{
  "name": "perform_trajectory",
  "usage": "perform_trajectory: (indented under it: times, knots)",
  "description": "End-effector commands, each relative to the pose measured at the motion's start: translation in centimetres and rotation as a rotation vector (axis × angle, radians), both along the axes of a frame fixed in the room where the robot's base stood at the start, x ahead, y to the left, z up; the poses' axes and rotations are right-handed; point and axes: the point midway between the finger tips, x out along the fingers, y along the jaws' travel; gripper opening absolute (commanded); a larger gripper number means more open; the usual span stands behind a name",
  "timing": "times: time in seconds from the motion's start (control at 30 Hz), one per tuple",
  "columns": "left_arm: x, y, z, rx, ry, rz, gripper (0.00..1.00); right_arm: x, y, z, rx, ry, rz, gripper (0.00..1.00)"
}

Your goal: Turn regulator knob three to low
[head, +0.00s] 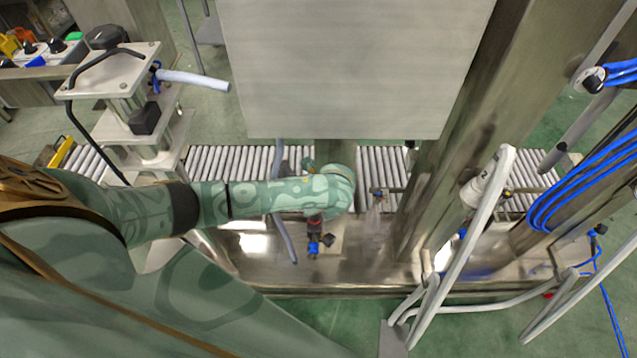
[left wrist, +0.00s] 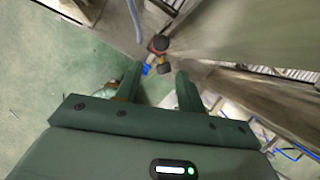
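A small regulator (head: 315,227) with a dark red body, a black knob (head: 328,240) and a blue fitting (head: 313,248) shows just below the end of my left arm in the head view. I cannot read a number on it. In the left wrist view, a red and black regulator (left wrist: 158,45) with a dark round knob (left wrist: 164,70) lies just beyond the fingertips, roughly between them. My left gripper (left wrist: 158,75) is open, with a gap between its two green fingers and nothing held. In the head view my wrist hides the gripper. My right gripper is not in view.
A large metal panel (head: 350,65) stands above the roller conveyor (head: 225,162). A steel post (head: 455,130) and a white bent pipe (head: 465,250) stand right of the regulator. Blue hoses (head: 565,195) hang at far right. A metal stand (head: 115,75) is at left.

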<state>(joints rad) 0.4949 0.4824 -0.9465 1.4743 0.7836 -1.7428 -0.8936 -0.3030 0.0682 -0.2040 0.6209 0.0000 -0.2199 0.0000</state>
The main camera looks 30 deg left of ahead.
Motion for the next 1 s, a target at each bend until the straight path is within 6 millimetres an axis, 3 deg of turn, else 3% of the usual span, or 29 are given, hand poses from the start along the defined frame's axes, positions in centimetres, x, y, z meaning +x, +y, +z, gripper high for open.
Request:
perform_trajectory:
  times: [0.03, 0.1, 0.4, 0.6, 0.9, 0.93, 1.0]
  knots:
    - [0.2, 0.4, -2.1, 0.001, 0.005, 0.003, 0.39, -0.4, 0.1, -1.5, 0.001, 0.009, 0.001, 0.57]
    - [0.7, 1.0, -3.9, 0.001, 0.005, 0.003, 0.39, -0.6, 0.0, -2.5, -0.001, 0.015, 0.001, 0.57]
    - [2.3, 3.0, -10.0, 0.000, 0.003, 0.003, 0.39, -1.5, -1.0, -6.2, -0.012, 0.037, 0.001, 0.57]
    - [2.8, 3.6, -11.4, -0.001, 0.000, 0.003, 0.39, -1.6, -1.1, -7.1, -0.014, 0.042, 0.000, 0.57]
    - [2.9, 3.7, -11.5, -0.003, -0.002, 0.002, 0.39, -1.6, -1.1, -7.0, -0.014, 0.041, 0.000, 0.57]
    - [2.9, 3.7, -11.5, -0.003, -0.002, 0.002, 0.36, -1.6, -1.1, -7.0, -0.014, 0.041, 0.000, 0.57]
    - [2.9, 3.7, -11.5, -0.003, -0.002, 0.003, 0.17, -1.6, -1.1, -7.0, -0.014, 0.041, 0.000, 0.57]
